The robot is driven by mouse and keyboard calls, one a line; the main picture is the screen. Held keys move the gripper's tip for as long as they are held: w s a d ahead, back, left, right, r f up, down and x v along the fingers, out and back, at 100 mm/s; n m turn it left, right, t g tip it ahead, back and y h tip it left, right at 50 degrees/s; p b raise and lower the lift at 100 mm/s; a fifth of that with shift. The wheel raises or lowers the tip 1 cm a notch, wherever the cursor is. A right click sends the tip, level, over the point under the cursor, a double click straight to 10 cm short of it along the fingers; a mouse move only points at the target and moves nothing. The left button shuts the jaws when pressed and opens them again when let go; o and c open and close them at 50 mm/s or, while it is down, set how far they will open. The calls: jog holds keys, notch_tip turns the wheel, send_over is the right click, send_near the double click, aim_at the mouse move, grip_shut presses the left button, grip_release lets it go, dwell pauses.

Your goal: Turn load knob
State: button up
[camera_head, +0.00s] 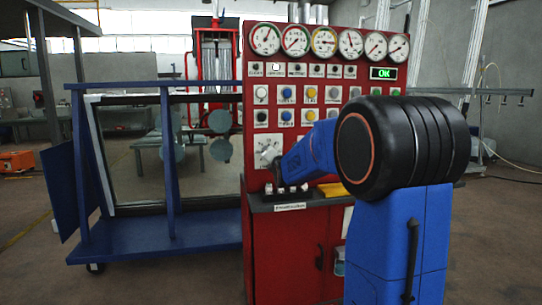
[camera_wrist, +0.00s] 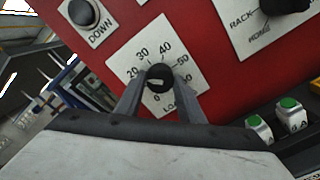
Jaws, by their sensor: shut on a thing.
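The load knob (camera_wrist: 159,75) is a round black knob on a white dial plate (camera_wrist: 143,62) marked 20 to 50 and higher, with 0 at the bottom and the partly covered word LOAD. A pale mark on the knob lies roughly level in the wrist view; I cannot tell exactly which number it points to. My gripper (camera_wrist: 159,88) is shut on the knob, one grey finger on each side. In the head view the dial plate (camera_head: 267,145) is on the lower left of the red panel, with my gripper (camera_head: 272,163) against it; the knob is mostly hidden there.
The red control panel (camera_head: 320,115) carries gauges, buttons and a green OK display (camera_head: 383,73). A black ledge (camera_head: 300,199) with small switches sits below the dial. A RACK/HOME knob (camera_wrist: 283,5) is at upper right and a DOWN button (camera_wrist: 83,12) at upper left.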

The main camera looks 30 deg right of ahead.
jog(key=o, duration=1.1)
jog(key=shift+c, duration=0.2)
jog(key=v, duration=1.7)
jog(key=shift+s, duration=0.25)
jog(key=shift+a, duration=0.15)
jog(key=s+a+f+m+g+y, duration=0.1)
jog(key=s+a+f+m+g, duration=0.3)
jog(key=s+f+m, duration=0.3)
jog(key=s+a+f+m+g+y, duration=0.2)
jog(key=s+a+f+m+g, duration=0.2)
jog(key=s, duration=1.2)
jog(key=s+a+f+m+g+y, duration=0.2)
jog(key=s+a+f+m+g, duration=0.2)
jog(key=s+a+f+m, duration=0.5)
jog(key=s+f+m, duration=0.2)
jog(key=s+m, duration=0.1)
jog(key=shift+s+a+m+g, duration=0.15)
jog(key=shift+s+m+g, duration=0.15)
jog(key=shift+m, duration=0.1)
